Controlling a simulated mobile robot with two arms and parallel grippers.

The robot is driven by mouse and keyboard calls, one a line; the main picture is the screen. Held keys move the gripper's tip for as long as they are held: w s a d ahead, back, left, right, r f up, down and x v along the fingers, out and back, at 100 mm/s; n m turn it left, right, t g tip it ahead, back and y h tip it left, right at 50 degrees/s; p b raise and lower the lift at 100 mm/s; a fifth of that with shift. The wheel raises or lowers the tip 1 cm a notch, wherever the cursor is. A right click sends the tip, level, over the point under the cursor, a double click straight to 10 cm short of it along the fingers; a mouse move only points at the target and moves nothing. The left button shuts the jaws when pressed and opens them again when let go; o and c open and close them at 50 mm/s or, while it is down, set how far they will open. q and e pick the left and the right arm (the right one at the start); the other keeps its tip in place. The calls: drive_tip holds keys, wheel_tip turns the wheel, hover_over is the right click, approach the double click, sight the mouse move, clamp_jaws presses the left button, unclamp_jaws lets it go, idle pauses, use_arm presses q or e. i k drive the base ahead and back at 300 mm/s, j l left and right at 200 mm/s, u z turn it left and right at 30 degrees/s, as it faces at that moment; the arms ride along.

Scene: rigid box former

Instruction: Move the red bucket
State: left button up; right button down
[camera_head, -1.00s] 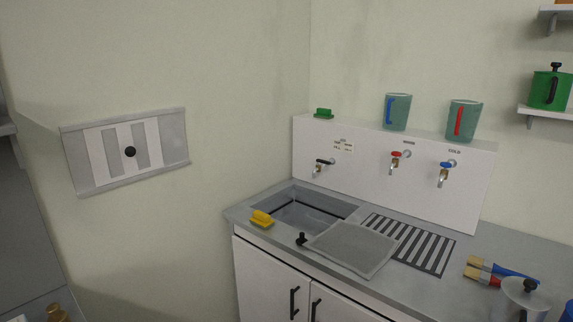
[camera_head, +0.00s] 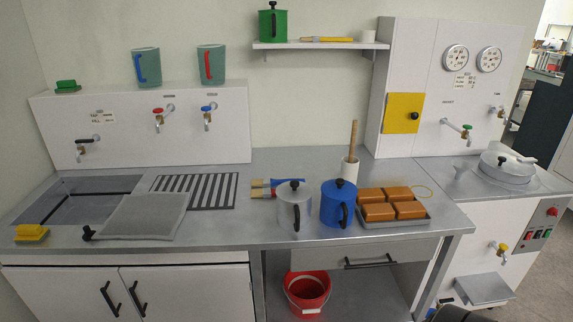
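The red bucket (camera_head: 307,293) stands upright on the lower shelf under the counter, below the drawer. A pale handle shows across its front, and its inside looks dark. Its base lies at the bottom edge of the picture. Neither of my grippers can be made out. A dark shape at the bottom edge, right of the bucket, is too cut off to identify.
The counter (camera_head: 255,240) overhangs the bucket, with a drawer (camera_head: 360,257) to its upper right. On top are a grey canister (camera_head: 294,208), a blue canister (camera_head: 338,204) and a tray of brown blocks (camera_head: 400,225). Cupboard doors (camera_head: 190,292) close off the left.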

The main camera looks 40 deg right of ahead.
sight(307, 292)
drive_tip(key=z, duration=1.6)
drive_tip(key=i+l, duration=0.2)
drive_tip(key=l, duration=0.15)
drive_tip(key=i+l+u, duration=0.1)
drive_tip(key=l, duration=0.3)
drive_tip(key=i+l+u, duration=0.1)
drive_tip(key=l, duration=0.3)
drive_tip(key=i+l, duration=0.25)
drive_tip(key=l, duration=0.15)
drive_tip(key=i+l+u, duration=0.1)
drive_tip(key=l, duration=0.3)
drive_tip(key=i+l, duration=0.2)
drive_tip(key=l, duration=0.2)
drive_tip(key=i+l+u, duration=0.1)
drive_tip(key=l, duration=0.3)
